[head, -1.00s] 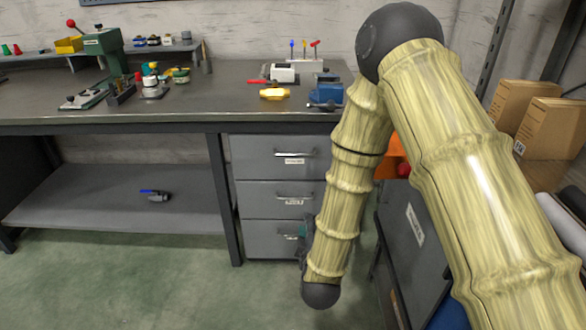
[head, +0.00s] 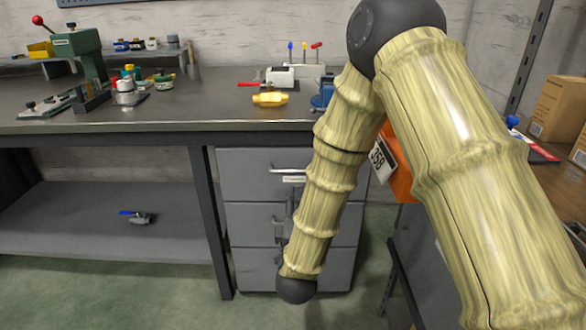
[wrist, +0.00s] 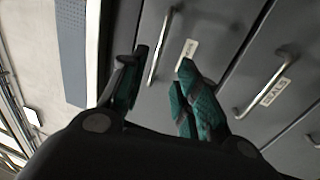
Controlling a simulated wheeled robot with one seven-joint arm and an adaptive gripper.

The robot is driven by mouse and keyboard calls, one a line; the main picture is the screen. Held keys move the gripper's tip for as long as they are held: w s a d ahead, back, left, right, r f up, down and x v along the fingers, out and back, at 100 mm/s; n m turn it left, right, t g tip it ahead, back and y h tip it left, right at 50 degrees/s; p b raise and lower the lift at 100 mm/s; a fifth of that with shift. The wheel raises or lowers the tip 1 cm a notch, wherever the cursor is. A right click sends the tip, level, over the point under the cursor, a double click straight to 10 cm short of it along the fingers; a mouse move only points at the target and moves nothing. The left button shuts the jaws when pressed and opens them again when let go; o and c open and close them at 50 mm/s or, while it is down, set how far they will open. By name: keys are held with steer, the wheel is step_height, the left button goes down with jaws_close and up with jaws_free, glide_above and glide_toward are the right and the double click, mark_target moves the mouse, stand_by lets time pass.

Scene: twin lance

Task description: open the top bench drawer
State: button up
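The top bench drawer (head: 243,178) is the uppermost of a grey stack under the bench's right part, and looks shut in the head view. Its bar handle (head: 287,170) has a white label below it. In the wrist view, which is turned sideways, the top drawer's handle (wrist: 160,45) appears between the fingertips of my gripper (wrist: 163,60). My gripper is open, its teal-padded fingers apart. I cannot tell whether they touch the handle. In the head view my arm covers the drawers' right part and mostly hides my gripper.
The second drawer's handle (wrist: 265,85) is to the right in the wrist view, with a label. The workbench (head: 200,105) holds tools and a yellow part (head: 270,99). An orange thing (head: 402,180) stands behind my arm. The green floor at left is clear.

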mark_target(294, 171)
steer(key=w, duration=0.3)
steer(key=w+r+b, duration=0.1)
steer(key=w, duration=0.3)
steer(key=w+r+b, duration=0.1)
steer(key=w, duration=0.2)
steer(key=shift+w+r, duration=0.15)
steer(key=shift+w, duration=0.2)
steer(key=shift+c, duration=0.5)
jaws_close()
steer(key=shift+a, duration=0.1)
